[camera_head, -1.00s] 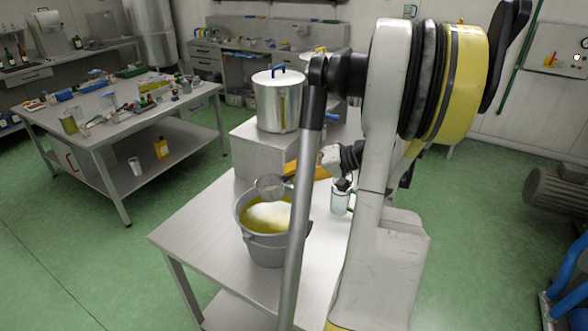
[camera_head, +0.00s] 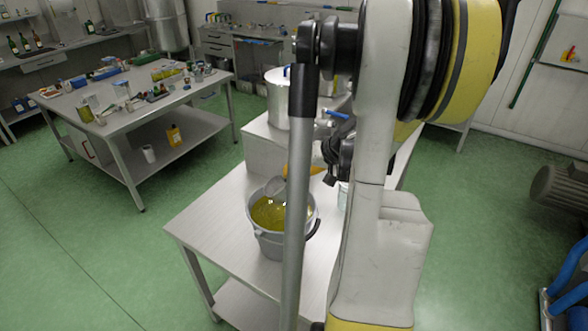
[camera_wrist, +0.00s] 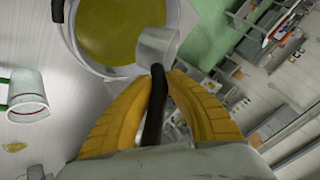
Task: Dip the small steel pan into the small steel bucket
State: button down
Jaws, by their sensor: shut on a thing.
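The small steel bucket (camera_head: 268,246) stands on the near steel table and holds yellow-green liquid. In the wrist view, the bucket (camera_wrist: 72,38) is at the top with its rim and liquid showing. The small steel pan (camera_wrist: 157,46) is tilted at the bucket's rim, partly over the liquid. Whether it touches the rim or liquid is unclear. The pan also shows at the back of the bucket in the head view (camera_head: 275,187). My gripper (camera_wrist: 158,88) has its yellow fingers shut on the pan's black handle. In the head view my arm partly hides the gripper and bucket.
A clear mug with a green handle (camera_wrist: 28,92) stands near the bucket. A large lidded steel pot (camera_head: 276,100) stands on a raised block behind it. A cluttered steel table (camera_head: 110,125) is at the left. The near table's left part is clear.

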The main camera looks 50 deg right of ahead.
notch_tip(320, 180, down, 12)
jog(key=b, duration=0.8)
jog(key=shift+r+b, duration=0.15)
jog(key=shift+b, duration=0.15)
dwell(1.9)
